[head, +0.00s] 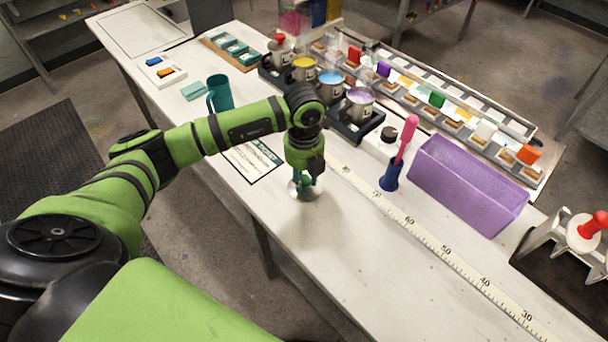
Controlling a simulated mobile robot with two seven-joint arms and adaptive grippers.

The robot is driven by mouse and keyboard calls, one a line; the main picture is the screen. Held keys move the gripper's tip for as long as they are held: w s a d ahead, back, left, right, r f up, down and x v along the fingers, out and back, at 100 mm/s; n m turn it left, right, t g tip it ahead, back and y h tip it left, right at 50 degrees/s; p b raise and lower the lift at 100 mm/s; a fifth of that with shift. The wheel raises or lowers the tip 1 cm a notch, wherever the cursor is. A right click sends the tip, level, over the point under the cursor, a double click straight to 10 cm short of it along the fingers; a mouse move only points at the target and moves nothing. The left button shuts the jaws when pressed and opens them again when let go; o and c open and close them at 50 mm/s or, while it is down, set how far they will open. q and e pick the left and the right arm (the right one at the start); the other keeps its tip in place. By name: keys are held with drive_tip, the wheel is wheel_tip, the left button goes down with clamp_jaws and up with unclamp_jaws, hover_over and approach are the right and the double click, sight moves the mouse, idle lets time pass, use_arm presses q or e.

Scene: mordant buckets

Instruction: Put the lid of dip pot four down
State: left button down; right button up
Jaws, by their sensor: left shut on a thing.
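My left gripper (305,179) points straight down over the front part of the white table and is shut on a round, pale metallic lid (301,193). The lid is level, at or close to the table top; I cannot tell if it touches. The gripper hides most of the lid's middle. The dip pots stand in a row in black holders further back. The nearest pot (357,112) is open, with pale purple liquid. Beyond it are an open pot with blue liquid (330,88) and one with yellow (304,70). My right gripper is out of view.
A printed card (252,160) lies left of the lid. A long ruler (440,250) runs along the table to its right. A blue holder with a pink-handled tool (391,177) and a purple bin (465,187) stand right. Table front right is clear.

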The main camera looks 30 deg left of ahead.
sight(304, 179)
use_arm(q)
drive_tip(key=c, duration=0.9)
unclamp_jaws()
drive_tip(key=shift+r, duration=0.1)
drive_tip(key=shift+r, duration=0.2)
drive_tip(key=shift+r+b, duration=1.8)
drive_tip(key=shift+r, duration=4.1)
